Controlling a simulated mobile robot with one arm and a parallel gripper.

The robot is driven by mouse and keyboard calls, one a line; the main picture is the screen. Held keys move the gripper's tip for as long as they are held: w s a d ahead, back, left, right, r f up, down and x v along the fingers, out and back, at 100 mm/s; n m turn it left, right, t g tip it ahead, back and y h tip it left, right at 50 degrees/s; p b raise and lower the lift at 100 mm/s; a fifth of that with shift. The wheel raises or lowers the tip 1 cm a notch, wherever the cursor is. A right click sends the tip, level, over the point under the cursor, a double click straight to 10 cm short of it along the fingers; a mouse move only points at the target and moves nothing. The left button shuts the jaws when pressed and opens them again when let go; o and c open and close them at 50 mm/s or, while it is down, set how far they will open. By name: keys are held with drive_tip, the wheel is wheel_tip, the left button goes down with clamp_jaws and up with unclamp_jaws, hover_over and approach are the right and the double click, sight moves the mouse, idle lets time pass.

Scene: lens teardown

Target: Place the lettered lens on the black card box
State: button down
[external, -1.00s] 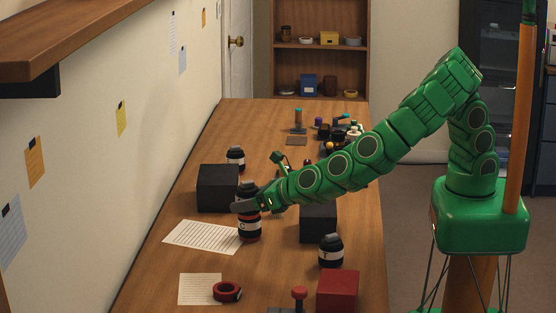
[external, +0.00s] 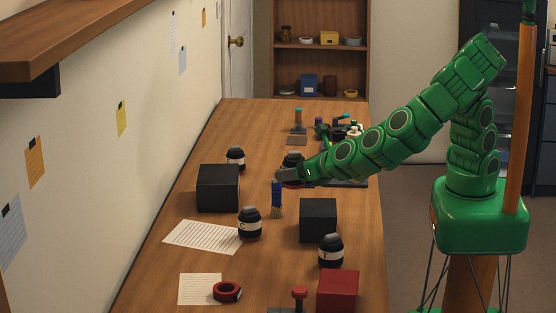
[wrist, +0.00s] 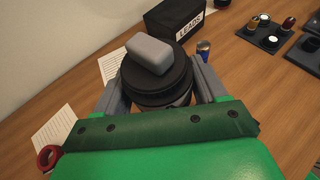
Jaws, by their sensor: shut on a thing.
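My gripper (external: 285,175) is shut on a dark round lens (external: 293,159) with a grey block on top. In the wrist view the lens (wrist: 155,82) sits upright between the grey fingers; no letter shows on it. One black box (external: 218,188) stands by the wall, and another black box (external: 318,220) stands to its right, nearer the camera. The wrist view shows a black box labelled LEADS (wrist: 187,25). Which is the card box I cannot tell. Other lenses stand on the bench: one marked C (external: 249,224), one marked T (external: 331,251), and one at the back (external: 235,158).
A blue brush (external: 277,198) stands between the two black boxes. A written sheet (external: 203,236), a red ring (external: 227,291) and a red box (external: 338,291) are in front. Small parts on dark trays (wrist: 270,35) crowd the far bench.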

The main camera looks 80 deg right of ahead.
drive_tip(key=m+g+h, duration=0.2)
hover_over(318, 207)
drive_tip(key=shift+f, duration=3.85)
drive_tip(key=shift+f, duration=0.45)
drive_tip(key=shift+f, duration=0.3)
drive_tip(key=shift+c, duration=0.6)
unclamp_jaws()
drive_tip(key=shift+o, duration=0.3)
drive_tip(key=shift+r, duration=0.15)
